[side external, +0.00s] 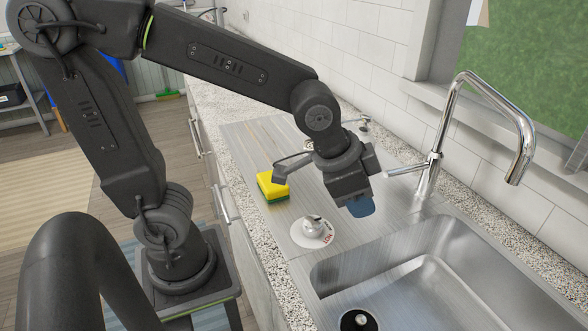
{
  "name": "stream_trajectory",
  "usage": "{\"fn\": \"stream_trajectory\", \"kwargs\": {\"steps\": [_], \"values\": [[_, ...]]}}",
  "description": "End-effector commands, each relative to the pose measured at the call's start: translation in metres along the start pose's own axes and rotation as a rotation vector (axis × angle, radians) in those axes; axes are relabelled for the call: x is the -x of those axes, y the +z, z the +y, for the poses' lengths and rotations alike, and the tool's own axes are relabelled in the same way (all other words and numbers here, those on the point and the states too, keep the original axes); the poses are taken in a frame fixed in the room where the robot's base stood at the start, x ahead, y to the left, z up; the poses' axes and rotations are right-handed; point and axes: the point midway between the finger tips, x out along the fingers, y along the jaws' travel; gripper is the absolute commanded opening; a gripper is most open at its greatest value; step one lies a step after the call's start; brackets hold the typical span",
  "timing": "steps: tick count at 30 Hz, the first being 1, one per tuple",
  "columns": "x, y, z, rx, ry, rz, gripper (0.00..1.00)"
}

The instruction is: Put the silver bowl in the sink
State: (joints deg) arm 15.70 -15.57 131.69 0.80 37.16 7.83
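The sink (440,265) is a steel basin at the lower right with a dark drain; no bowl shows in its visible part. A small shiny silver rounded thing (312,224) sits on a white disc with red lettering (326,239), on the steel drainboard left of the sink. I cannot tell whether it is the silver bowl. My gripper (356,203) points down above the drainboard, behind and right of the disc. A blue rounded thing (362,207) shows under its fingers; I cannot tell whether it is held. The finger opening is hidden.
A yellow and green sponge (272,186) lies on the drainboard (245,145) left of my gripper. A tall chrome faucet (440,150) stands behind the sink, its spout arching right. A shiny thing (363,126) is partly hidden behind my wrist. A tiled wall borders the counter.

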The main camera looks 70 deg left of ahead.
Motion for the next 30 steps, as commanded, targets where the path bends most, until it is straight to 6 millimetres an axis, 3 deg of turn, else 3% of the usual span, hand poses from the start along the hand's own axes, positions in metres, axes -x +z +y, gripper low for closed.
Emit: {"fn": "stream_trajectory", "kwargs": {"steps": [1,6,12,30], "values": [[0.018,0.014,-0.014,0.071,-0.025,0.010,0.31],[0.055,0.060,-0.037,0.265,-0.083,0.014,0.31],[0.070,0.090,-0.043,0.379,-0.116,0.015,0.31],[0.072,0.093,-0.043,0.392,-0.120,0.015,0.31]]}}
